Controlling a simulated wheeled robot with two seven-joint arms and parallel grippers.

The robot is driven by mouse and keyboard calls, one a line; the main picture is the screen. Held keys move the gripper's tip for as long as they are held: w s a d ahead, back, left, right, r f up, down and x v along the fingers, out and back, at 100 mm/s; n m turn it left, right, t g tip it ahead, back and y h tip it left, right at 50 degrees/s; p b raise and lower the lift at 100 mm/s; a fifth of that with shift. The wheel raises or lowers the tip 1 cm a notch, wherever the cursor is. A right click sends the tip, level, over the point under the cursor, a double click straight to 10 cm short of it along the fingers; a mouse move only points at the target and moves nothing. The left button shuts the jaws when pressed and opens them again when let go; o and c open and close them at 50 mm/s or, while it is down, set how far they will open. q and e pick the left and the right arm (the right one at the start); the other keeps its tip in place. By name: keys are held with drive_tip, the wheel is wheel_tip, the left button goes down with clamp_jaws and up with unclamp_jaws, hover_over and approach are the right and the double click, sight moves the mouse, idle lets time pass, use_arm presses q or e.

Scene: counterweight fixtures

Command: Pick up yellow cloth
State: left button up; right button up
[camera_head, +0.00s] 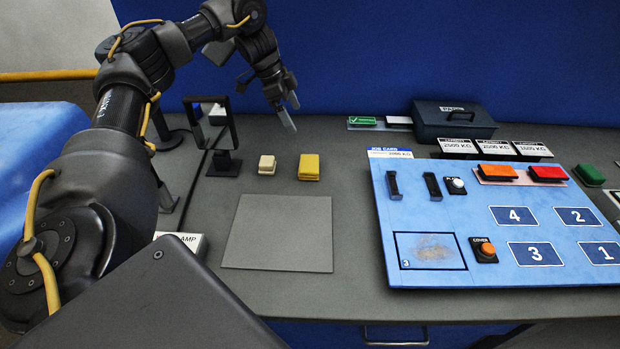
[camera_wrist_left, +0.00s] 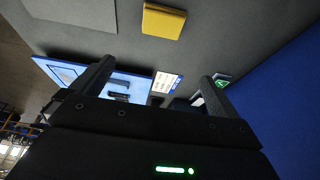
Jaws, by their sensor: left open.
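The folded yellow cloth (camera_head: 309,167) lies on the grey table behind a flat grey mat (camera_head: 280,232) and to the right of a small cream block (camera_head: 267,165). The cloth also shows at the top of the left wrist view (camera_wrist_left: 163,21), apart from the fingers. My left gripper (camera_head: 289,113) is open and empty, above the table and behind and a little left of the cloth. Its two fingers show in the left wrist view (camera_wrist_left: 152,90) with nothing between them. My right gripper is not in view.
A blue panel (camera_head: 470,270) with numbered fields, buttons and red and orange blocks (camera_head: 548,173) fills the right side. A black framed stand (camera_head: 224,165) is left of the cream block. A dark box (camera_head: 453,119) stands at the back. A blue wall (camera_head: 400,50) rises behind the table.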

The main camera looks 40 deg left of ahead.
use_arm(q)
drive_tip(key=b, duration=0.5)
approach(308, 163)
drive_tip(key=r, duration=0.1)
wheel_tip(308, 163, down, 3)
drive_tip(key=shift+d+f+b, duration=0.2)
drive_tip(key=shift+f+b, duration=0.05)
drive_tip(key=shift+b, duration=0.95)
drive_tip(key=shift+p+x, duration=0.3)
drive_tip(key=shift+x, duration=0.8)
drive_tip(key=shift+w, duration=0.1)
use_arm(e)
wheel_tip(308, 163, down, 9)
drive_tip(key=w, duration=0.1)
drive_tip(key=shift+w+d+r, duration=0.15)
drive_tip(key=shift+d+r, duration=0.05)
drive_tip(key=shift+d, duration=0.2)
use_arm(q)
drive_tip(key=x, duration=0.4)
drive_tip(key=shift+w+d+f+p, duration=0.15)
drive_tip(key=shift+w+d+p, duration=0.15)
drive_tip(key=shift+p, duration=0.1)
drive_tip(key=shift+f, duration=0.3)
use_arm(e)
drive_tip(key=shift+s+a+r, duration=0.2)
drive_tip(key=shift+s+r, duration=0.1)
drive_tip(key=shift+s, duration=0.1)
